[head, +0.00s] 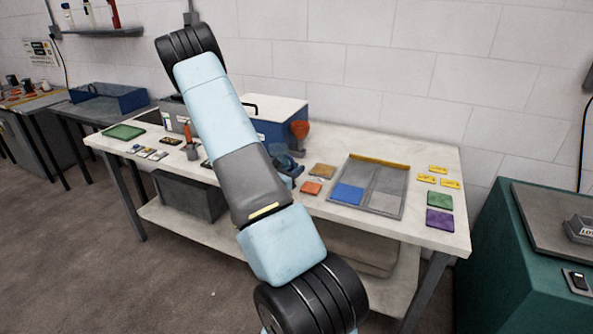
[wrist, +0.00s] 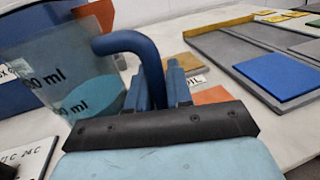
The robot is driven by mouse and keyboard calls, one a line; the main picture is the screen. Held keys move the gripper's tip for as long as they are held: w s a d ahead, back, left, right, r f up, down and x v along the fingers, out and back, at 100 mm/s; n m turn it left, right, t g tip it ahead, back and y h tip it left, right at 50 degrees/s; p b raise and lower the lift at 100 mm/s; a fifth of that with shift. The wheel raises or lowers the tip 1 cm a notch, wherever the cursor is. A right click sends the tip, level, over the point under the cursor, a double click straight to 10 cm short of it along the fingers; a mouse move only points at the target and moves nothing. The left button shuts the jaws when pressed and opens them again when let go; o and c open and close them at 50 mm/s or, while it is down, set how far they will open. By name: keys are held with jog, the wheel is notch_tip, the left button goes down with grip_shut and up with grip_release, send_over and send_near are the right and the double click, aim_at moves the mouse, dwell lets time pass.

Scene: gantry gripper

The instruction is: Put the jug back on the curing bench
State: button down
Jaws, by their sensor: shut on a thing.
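The jug (wrist: 65,80) is clear with printed ml marks, blue liquid inside and a thick blue handle (wrist: 132,42). It fills the left of the wrist view. My gripper (wrist: 170,88) is shut on the handle, with its fingers at the handle's lower right. In the head view the jug (head: 284,161) shows small over the middle of a pale-topped bench (head: 430,227), partly hidden by my arm. I cannot tell whether its base touches the top. No label in view tells me whether this is the curing bench.
A shallow grey tray (head: 397,209) with a blue panel lies right of the jug. Orange and tan squares (head: 322,171) lie between them. A blue box with a white lid (head: 275,107) stands behind. Yellow labels, green and purple squares lie at the right end. A teal cabinet (head: 507,270) stands at right.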

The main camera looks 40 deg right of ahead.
jog(key=shift+f, duration=0.1)
jog(key=c, duration=1)
grip_release()
